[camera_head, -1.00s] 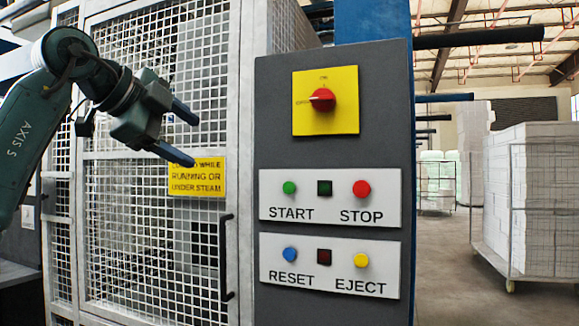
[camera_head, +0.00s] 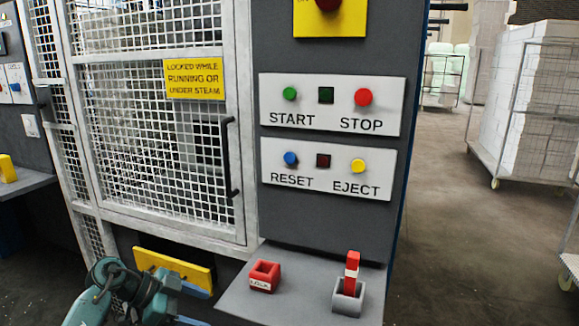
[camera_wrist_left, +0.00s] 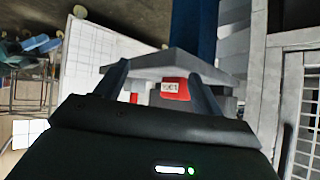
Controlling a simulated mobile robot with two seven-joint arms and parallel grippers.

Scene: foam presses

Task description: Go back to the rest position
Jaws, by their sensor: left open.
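My left gripper (camera_head: 193,306) is low in the head view, in front of the press below the mesh door and left of the small grey shelf (camera_head: 237,304). Its two fingers are apart with nothing between them. In the left wrist view, the open fingers (camera_wrist_left: 160,90) frame the shelf and a small red box behind, with clear space before them. My right gripper is in neither view.
The control panel (camera_head: 330,220) with its START, STOP, RESET and EJECT buttons stands above the shelf. The shelf bears a red box (camera_head: 264,276) and a grey holder (camera_head: 347,299) with a red-and-white piece upright in it. The mesh door (camera_head: 150,120) looks shut.

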